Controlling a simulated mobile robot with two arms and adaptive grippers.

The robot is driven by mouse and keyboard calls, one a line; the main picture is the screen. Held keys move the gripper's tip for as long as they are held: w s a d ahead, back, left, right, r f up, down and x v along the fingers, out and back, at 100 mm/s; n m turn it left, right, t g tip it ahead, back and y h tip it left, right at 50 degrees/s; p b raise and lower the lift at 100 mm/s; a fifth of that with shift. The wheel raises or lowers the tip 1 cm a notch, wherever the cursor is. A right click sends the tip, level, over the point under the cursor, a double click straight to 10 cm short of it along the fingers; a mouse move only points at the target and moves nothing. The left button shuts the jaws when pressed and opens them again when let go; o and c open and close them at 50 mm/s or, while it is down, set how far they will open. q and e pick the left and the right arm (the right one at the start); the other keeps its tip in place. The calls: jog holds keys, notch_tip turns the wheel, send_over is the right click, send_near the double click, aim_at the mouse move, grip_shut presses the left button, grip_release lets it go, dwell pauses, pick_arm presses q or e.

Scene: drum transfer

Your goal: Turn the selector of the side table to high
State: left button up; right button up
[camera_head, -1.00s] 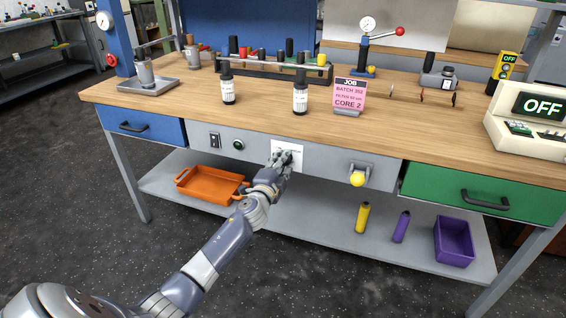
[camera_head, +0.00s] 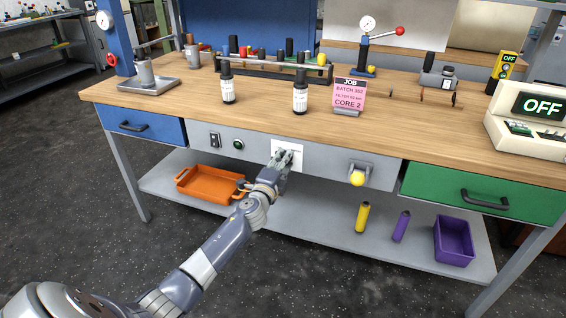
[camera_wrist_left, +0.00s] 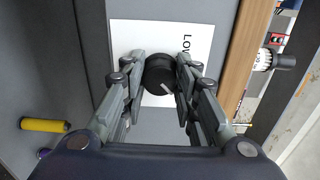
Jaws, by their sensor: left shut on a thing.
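The selector is a round black knob (camera_wrist_left: 158,72) on a white label plate (camera_head: 291,148) on the table's grey front panel. In the left wrist view, the plate (camera_wrist_left: 125,38) has lettering that starts "LO"; the rest is hidden by a finger. My left gripper (camera_head: 285,158) reaches the plate, and in the wrist view its fingers (camera_wrist_left: 157,66) are closed on both sides of the knob. A light mark shows on the knob's face, slanting between the fingers. In the head view the gripper hides the knob. My right gripper is not in view.
Left of the plate on the panel are a rocker switch (camera_head: 214,139) and a round green button (camera_head: 238,144). To the right is a yellow-knobbed lever (camera_head: 357,178). Bottles and a job card stand on the tabletop above.

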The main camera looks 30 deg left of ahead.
pick_arm(q)
jog(key=o, duration=1.1)
jog(key=v, duration=1.2)
jog(key=shift+f, duration=0.1)
